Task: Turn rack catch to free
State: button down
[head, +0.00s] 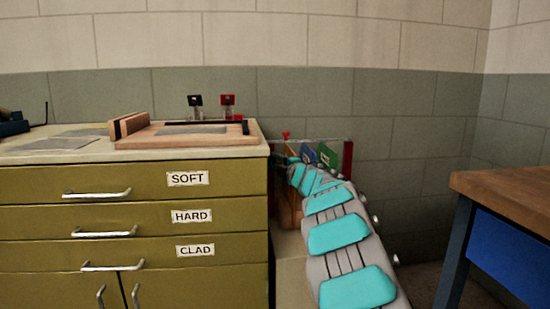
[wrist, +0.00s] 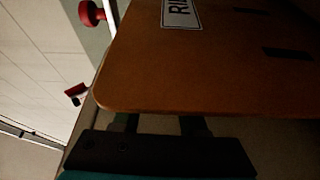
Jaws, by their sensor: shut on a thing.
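The rack (head: 347,160) stands right of the cabinet, with a red post and a pale top rail. A small red knob (head: 286,135), perhaps the catch, sits at its left end. The wrist view shows a red knob (wrist: 92,12) at top left and a smaller red piece (wrist: 76,91) below it; I cannot tell which is the catch. My gripper (wrist: 160,124) reaches toward an orange-brown board (wrist: 200,75) with a partly visible label. The fingertips pass behind the board's near edge, so what they hold is hidden. Both red pieces are apart from the visible fingers.
A blue panel (head: 308,152) and a green panel (head: 327,155) stand in the rack. The olive drawer cabinet (head: 130,180) is close on the left, with a wooden board (head: 150,141) on top. A wooden-topped bench (head: 510,195) stands at right.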

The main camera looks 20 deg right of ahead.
jog(key=shift+n, duration=0.3)
dwell(0.4)
jog(key=shift+c, duration=2.3)
grip_release()
jog(key=shift+s+d+f, duration=0.1)
jog(key=shift+s+f, duration=0.05)
jog(key=shift+s, duration=0.65)
jog(key=s, duration=0.6)
jog(key=shift+d, duration=0.3)
